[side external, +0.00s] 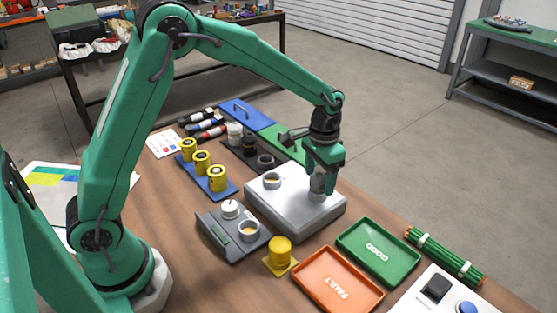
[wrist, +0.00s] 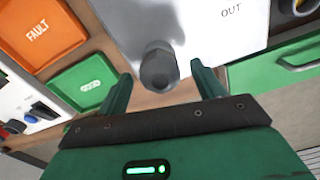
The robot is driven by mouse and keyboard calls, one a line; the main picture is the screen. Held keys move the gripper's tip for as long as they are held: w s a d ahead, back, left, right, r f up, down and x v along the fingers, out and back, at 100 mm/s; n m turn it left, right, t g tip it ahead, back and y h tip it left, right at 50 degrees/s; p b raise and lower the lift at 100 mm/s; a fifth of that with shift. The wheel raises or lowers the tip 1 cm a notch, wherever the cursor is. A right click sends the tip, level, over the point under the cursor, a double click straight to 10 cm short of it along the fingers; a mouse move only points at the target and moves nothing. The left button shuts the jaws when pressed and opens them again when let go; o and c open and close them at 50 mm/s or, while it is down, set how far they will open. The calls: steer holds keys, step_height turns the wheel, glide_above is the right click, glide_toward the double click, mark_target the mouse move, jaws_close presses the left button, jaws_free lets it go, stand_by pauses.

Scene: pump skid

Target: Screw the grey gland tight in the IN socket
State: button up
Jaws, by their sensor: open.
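The grey gland (side external: 317,184) stands on the right part of the light grey pump housing (side external: 290,218). In the wrist view, the gland (wrist: 158,68) appears upright at the edge of the housing (wrist: 192,30), with "OUT" printed farther right. The IN marking is not visible, and the gland hides the socket under it. My gripper (side external: 321,180) is above the housing, pointing down at the gland. In the wrist view, my gripper (wrist: 160,78) is open, one finger on each side of the gland with gaps showing. A second round opening (side external: 272,181) is on the housing's left part.
The orange FAULT tray (side external: 338,281) and green GOOD tray (side external: 378,252) lie in front. A grey fixture (side external: 234,234), a yellow cylinder (side external: 280,252) and yellow caps on a blue rack (side external: 217,178) stand left. A black rack (side external: 240,152) is behind. A green rod bundle (side external: 444,256) lies right.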

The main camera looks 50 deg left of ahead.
steer(key=shift+n, duration=2.3)
steer(key=c, duration=1)
steer(key=shift+m, duration=2.4)
steer(key=shift+c, duration=0.2)
steer(key=shift+m, duration=2.3)
